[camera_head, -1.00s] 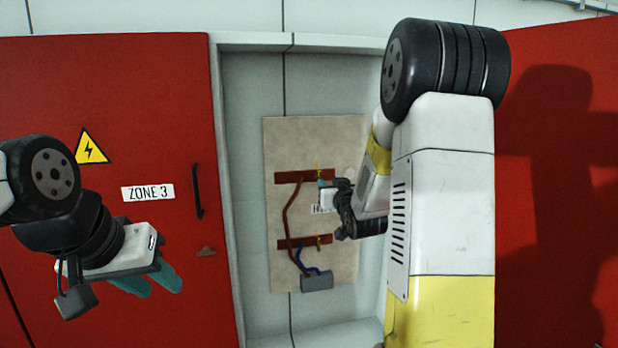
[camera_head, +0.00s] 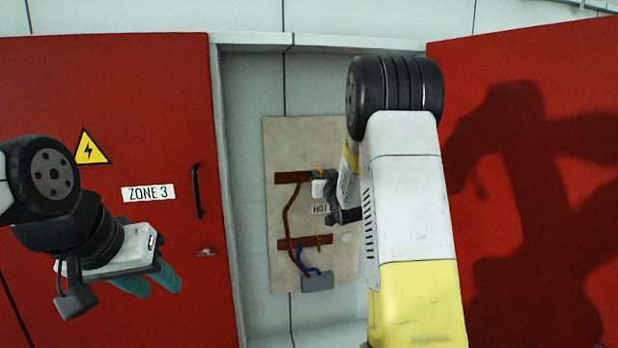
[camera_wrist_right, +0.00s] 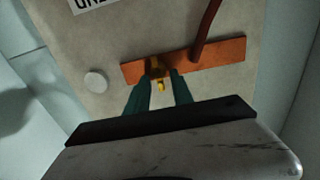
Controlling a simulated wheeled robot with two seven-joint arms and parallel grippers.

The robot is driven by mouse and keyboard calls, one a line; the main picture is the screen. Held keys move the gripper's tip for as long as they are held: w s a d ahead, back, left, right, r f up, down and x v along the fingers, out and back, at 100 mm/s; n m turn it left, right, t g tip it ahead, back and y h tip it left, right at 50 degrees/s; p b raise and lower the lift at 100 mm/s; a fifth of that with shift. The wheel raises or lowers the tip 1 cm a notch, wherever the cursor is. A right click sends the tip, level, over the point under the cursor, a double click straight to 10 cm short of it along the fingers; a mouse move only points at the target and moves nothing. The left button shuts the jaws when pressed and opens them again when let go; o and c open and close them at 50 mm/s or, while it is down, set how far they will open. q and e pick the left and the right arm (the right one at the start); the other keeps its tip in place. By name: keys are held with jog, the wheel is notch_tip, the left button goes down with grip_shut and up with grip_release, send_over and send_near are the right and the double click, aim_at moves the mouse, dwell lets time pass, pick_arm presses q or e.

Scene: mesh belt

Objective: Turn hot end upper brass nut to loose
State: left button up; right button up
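The upper brass nut (camera_wrist_right: 157,68) is on the upper copper-brown bar (camera_wrist_right: 210,58) of the beige panel. In the right wrist view, the two teal fingers of my right gripper (camera_wrist_right: 161,78) reach up to the bar, one on each side of the nut. A gap shows between the fingers, and firm contact with the nut is not visible. In the head view, my right gripper (camera_head: 328,190) is at the upper bar (camera_head: 290,178), partly hidden by my own arm. My left gripper (camera_head: 155,283) is open and empty in front of the left red door.
The lower bar (camera_head: 292,244) has another brass nut (camera_head: 318,241). A brown cable (camera_head: 287,220) and a blue cable (camera_head: 303,258) run to a grey box (camera_head: 318,283). Red doors flank the recess. A pale round knob (camera_wrist_right: 95,81) is on the panel.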

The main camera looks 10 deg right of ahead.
grip_shut()
jog(key=shift+n, duration=0.4)
jog(key=n, duration=0.7)
jog(key=a+f+n, duration=0.1)
jog(key=n, duration=0.7)
jog(key=f+n, duration=0.1)
jog(key=n, duration=0.7)
jog(key=shift+a, duration=0.15)
jog(key=shift+f, duration=0.1)
jog(key=shift+o, duration=0.7)
grip_release()
